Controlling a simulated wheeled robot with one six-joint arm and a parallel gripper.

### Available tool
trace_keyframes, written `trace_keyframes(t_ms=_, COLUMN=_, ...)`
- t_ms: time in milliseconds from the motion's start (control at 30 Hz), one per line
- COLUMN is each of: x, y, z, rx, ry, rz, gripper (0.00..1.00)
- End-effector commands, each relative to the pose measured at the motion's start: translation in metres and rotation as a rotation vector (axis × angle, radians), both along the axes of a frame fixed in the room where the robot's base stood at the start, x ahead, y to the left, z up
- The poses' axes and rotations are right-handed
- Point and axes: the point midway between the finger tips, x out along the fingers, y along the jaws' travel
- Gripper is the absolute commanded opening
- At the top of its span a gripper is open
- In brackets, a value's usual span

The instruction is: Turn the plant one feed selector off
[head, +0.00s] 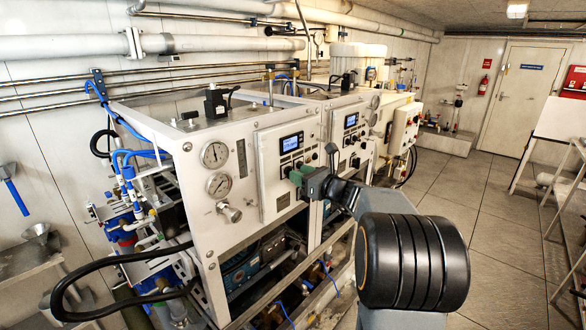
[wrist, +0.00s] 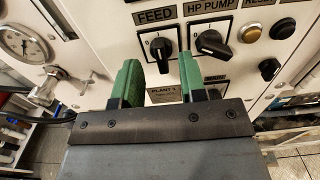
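The feed selector (wrist: 161,52) is a black rotary knob on a square plate under the FEED label, on the white plant one panel (head: 283,135). Its handle looks near upright in the wrist view. The exact position it points to is hard to read. My gripper (wrist: 159,72) has two green fingers, spread apart with nothing between them. In the wrist view, the feed selector shows in line with the gap, just beyond the fingertips. Contact cannot be told. In the head view my gripper (head: 298,177) is close in front of the panel's lower part and hides some of it.
The HP PUMP knob (wrist: 212,43) sits right beside the feed selector, near my right finger. A yellow button (wrist: 250,33) and a black knob (wrist: 269,69) lie farther right. Gauges (head: 218,185) and a valve (head: 229,211) are left of the panel. Open floor (head: 480,215) lies right.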

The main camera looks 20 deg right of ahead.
Motion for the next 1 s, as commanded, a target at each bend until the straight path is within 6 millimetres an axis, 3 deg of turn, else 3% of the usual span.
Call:
trace_keyframes(t_ms=300, x=0.027, y=0.013, z=0.001, rx=0.0, ry=0.0, rz=0.001, gripper=0.38)
trace_keyframes(t_ms=667, x=0.03, y=0.014, z=0.0, rx=-0.001, ry=0.0, rz=0.0, gripper=0.38)
trace_keyframes(t_ms=1000, x=0.03, y=0.014, z=0.0, rx=-0.001, ry=0.0, rz=0.001, gripper=0.08)
